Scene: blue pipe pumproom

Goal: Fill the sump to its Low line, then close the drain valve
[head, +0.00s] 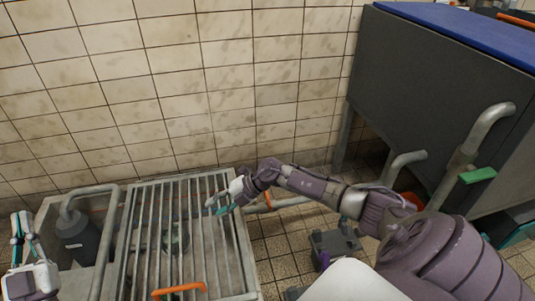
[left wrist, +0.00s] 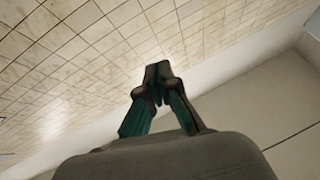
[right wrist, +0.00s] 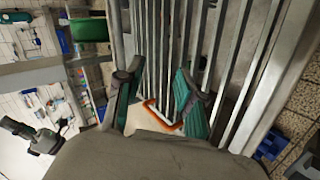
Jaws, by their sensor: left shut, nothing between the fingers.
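The sump is a grey tank (head: 52,208) under a barred grate (head: 128,245) at the lower left of the head view. I cannot make out a Low line or the water level. My right gripper (head: 219,207) is open and empty above the grate's right side; its spread fingers show in the right wrist view (right wrist: 157,85). An orange lever (head: 268,200) sits on the pipe just right of the sump, partly near my forearm; I cannot tell its setting. A green valve handle (head: 478,175) is on the pipe at right. My left gripper (head: 20,222) is shut and empty, raised at far left.
An orange handle (head: 180,290) is on the grate's front. A dark tank with a blue top (head: 450,30) stands at right, with bent pipes below. A grey box (head: 335,245) stands on the tiled floor. The tiled wall closes off the back.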

